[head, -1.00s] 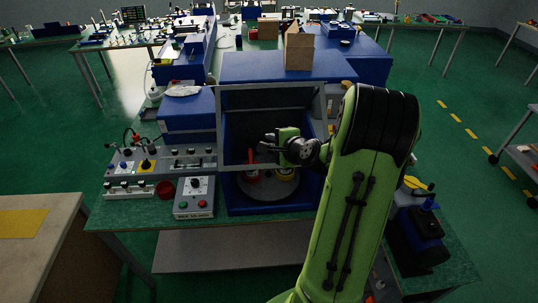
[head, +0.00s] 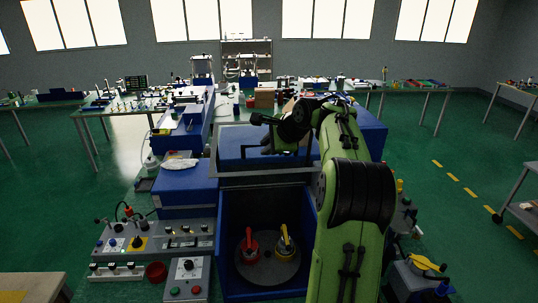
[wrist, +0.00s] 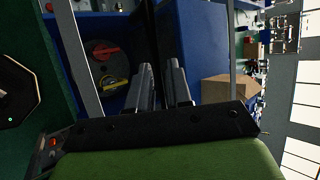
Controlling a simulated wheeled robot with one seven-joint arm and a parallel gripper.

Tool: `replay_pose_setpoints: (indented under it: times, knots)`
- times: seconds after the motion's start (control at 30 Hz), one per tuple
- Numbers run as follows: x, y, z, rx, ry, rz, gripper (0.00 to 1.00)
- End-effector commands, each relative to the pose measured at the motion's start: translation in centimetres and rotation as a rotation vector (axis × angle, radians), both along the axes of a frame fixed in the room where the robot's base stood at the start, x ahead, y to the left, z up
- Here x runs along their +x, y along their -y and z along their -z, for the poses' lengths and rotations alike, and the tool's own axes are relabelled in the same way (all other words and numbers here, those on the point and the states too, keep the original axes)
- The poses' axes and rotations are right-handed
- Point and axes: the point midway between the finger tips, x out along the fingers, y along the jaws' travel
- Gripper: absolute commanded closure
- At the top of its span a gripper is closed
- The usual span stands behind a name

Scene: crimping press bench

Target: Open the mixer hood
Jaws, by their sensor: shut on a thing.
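The mixer hood (head: 269,179) is a clear pane in a grey frame, raised above the blue mixer box (head: 225,262), whose front is uncovered. Inside the box a round grey plate (head: 268,272) carries a red-handled piece (head: 249,243) and a yellow-handled piece (head: 284,243). My gripper (head: 266,134) is up at the hood's raised edge. In the wrist view its two fingers (wrist: 161,82) are shut on the hood, at a thin dark bar; the exact contact is hard to see. The hood's grey side rail (wrist: 78,50) also shows there.
A control panel (head: 130,242) and a box with red and green buttons (head: 187,280) stand left of the mixer. A blue unit (head: 186,190) stands behind them. A cardboard box (wrist: 229,89) lies beyond the hood.

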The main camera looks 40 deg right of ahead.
Motion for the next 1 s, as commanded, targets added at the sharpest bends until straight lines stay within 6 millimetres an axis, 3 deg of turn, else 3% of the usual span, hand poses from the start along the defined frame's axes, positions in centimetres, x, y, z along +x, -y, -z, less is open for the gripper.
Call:
replay_pose_setpoints:
  times: [0.53,0.57,0.87,1.0]
  knots:
    - [0.2,0.1,-0.2,0.003,-0.003,-0.002,1.0]
    - [0.2,0.1,-0.2,0.003,-0.003,-0.002,0.76]
    - [-0.1,0.1,-0.5,0.002,-0.001,-0.001,0.75]
    - [-1.9,0.2,-2.3,-0.002,0.001,0.004,0.75]
